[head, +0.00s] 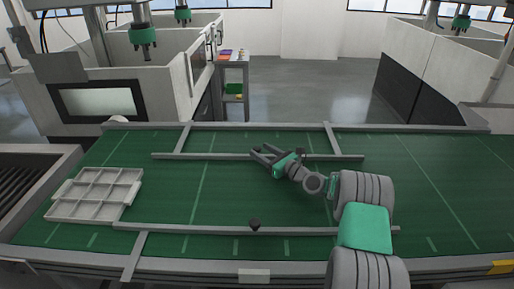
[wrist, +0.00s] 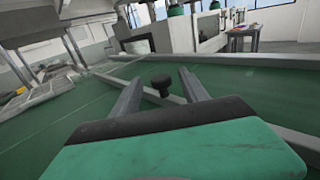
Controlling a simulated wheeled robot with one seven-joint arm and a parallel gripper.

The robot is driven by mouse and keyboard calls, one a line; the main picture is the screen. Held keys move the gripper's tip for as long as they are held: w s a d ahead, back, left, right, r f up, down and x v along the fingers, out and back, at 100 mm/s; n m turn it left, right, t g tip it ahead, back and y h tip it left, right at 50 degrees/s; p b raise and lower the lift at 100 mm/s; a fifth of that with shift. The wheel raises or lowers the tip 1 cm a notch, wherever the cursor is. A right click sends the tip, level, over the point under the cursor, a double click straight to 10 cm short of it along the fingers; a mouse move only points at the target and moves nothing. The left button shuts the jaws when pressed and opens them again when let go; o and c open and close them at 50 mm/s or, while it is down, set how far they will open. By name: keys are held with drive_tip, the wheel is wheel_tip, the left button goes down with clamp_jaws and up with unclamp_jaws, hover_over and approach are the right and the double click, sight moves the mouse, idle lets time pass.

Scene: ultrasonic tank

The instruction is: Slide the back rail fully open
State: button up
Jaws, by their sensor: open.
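The back rail (head: 215,156) is a long grey bar across the far part of the green table, meeting two short cross bars. In the wrist view the rail (wrist: 235,118) runs slantwise behind my fingers. A black knob (wrist: 161,84) on it shows between my fingertips, with gaps on both sides. My gripper (head: 260,149) is open and points left and back over the rail. Its two fingers also show in the wrist view (wrist: 160,78). In the head view I cannot make out the back knob for certain; my gripper covers part of the rail.
A front rail (head: 185,229) with a black knob (head: 254,224) lies nearer. A pale compartment tray (head: 57,208) is at the left on the green surface (head: 440,190). Machines (head: 165,85) and a small shelf (head: 233,65) stand behind the table. The surface between the rails is mostly clear.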

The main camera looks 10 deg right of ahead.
drive_tip(key=shift+x, duration=1.55)
drive_tip(key=shift+c, duration=0.3)
clamp_jaws()
